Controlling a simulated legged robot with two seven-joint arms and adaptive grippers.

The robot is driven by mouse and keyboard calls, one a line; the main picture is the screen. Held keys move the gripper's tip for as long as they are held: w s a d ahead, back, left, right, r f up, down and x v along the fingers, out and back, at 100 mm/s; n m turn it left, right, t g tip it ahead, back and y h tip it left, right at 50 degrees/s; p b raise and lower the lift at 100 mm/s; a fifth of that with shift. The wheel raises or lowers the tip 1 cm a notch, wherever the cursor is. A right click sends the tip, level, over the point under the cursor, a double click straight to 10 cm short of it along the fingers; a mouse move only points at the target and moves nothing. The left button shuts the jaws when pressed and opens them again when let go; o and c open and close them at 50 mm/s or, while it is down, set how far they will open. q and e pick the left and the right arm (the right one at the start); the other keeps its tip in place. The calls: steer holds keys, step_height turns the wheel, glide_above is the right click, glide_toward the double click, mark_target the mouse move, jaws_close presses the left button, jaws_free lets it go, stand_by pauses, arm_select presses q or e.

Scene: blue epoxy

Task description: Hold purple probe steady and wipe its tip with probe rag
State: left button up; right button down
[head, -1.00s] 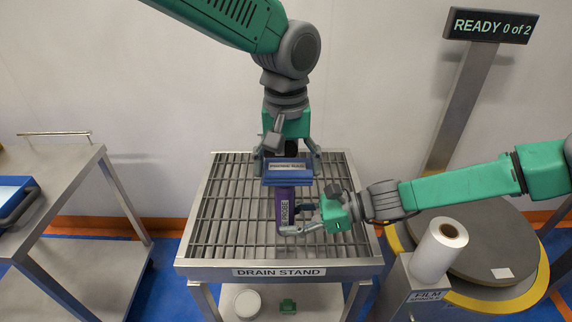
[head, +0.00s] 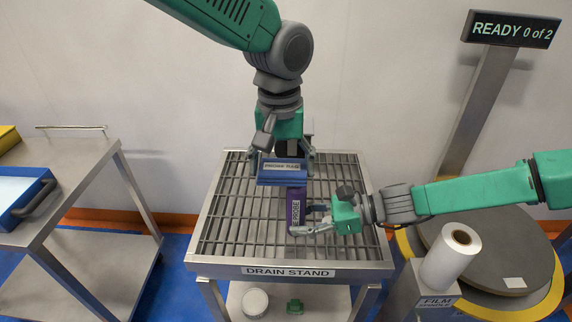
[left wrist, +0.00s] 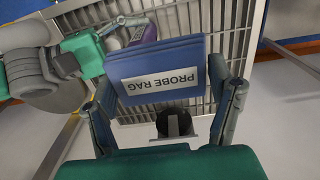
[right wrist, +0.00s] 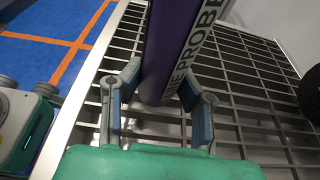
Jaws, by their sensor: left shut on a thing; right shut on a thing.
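The purple probe (head: 294,211) stands over the drain stand (head: 290,270), its upper end partly hidden by the rag in the head view. My right gripper (head: 316,219) is shut on it, and the right wrist view shows the purple shaft (right wrist: 165,55) between the fingers (right wrist: 155,100). The blue probe rag (head: 283,177), a folded block with a label, is in my left gripper (head: 283,160), which is shut on it from above. In the left wrist view the rag (left wrist: 165,58) sits between the fingers. Whether rag and probe touch I cannot tell.
A steel cart (head: 75,175) with a blue tray (head: 25,205) stands at the left. At the right are a white film roll (head: 452,256), a round turntable (head: 490,255) and a sign reading READY 0 of 2 (head: 510,29). The stand's grid is otherwise clear.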

mark_target(300, 167)
arm_select(q)
steer(key=shift+d, duration=0.15)
steer(key=shift+d, duration=1.45)
steer(key=shift+a, duration=1.65)
steer(key=shift+d, duration=0.15)
steer(key=shift+d, duration=1.55)
steer(key=shift+a, duration=0.2)
steer(key=shift+a+f, duration=0.1)
steer(key=shift+a, duration=1.4)
